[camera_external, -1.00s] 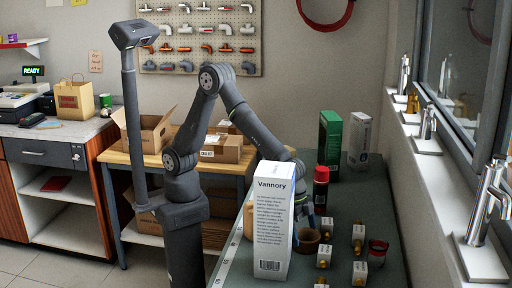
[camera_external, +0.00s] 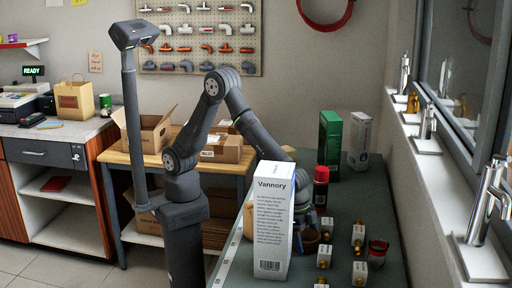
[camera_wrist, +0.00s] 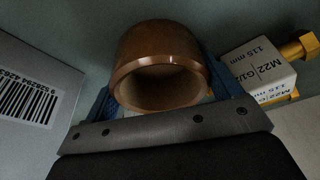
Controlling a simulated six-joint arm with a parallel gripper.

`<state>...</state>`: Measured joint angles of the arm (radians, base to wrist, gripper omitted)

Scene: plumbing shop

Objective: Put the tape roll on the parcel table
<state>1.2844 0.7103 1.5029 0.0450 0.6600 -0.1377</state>
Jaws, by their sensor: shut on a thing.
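The tape roll, a brown ring (camera_wrist: 155,68), sits between the blue fingers of my gripper (camera_wrist: 152,100) in the wrist view, and the fingers are shut on it. In the external view the roll (camera_external: 311,241) is low at the grey-green counter, partly hidden by the white Vannory box. My gripper (camera_external: 306,224) is also mostly hidden behind that box. The parcel table (camera_external: 117,156) is a wooden-topped table at the back left, carrying open and closed cardboard boxes.
The tall Vannory box (camera_external: 272,225) stands just left of the roll. A red-and-black can (camera_external: 320,188), several labelled fittings (camera_external: 325,255) and a red-and-dark roll (camera_external: 377,252) are close by. An open carton (camera_external: 150,132) takes up part of the parcel table.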

